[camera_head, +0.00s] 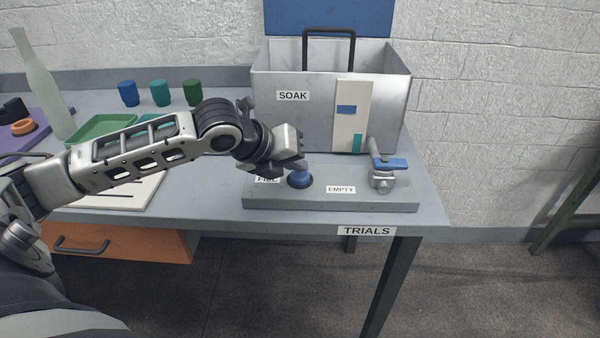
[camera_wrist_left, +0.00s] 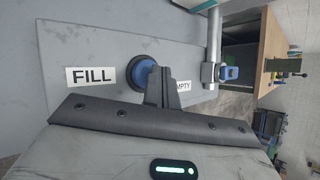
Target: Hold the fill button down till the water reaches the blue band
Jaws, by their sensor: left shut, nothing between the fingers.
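The blue round fill button (camera_head: 300,180) sits in a dark ring on the grey base, beside the partly hidden FILL label (camera_head: 267,180). It also shows in the left wrist view (camera_wrist_left: 145,72), partly behind the fingers. My left gripper (camera_head: 297,165) is shut and empty, its fingertips at the button; in the left wrist view the fingers (camera_wrist_left: 162,88) overlap the button's right side. I cannot tell whether they touch or press it. The SOAK tank (camera_head: 285,117) has a white gauge panel (camera_head: 345,128) with a blue band (camera_head: 347,109). A teal column (camera_head: 357,142) at the panel's bottom right ends below the band.
A blue-handled valve (camera_head: 389,163) stands right of the button, near the EMPTY label (camera_head: 341,189). Blue, teal and green cups (camera_head: 160,93), a green tray (camera_head: 102,130) and a pale bottle (camera_head: 42,85) are on the left of the bench.

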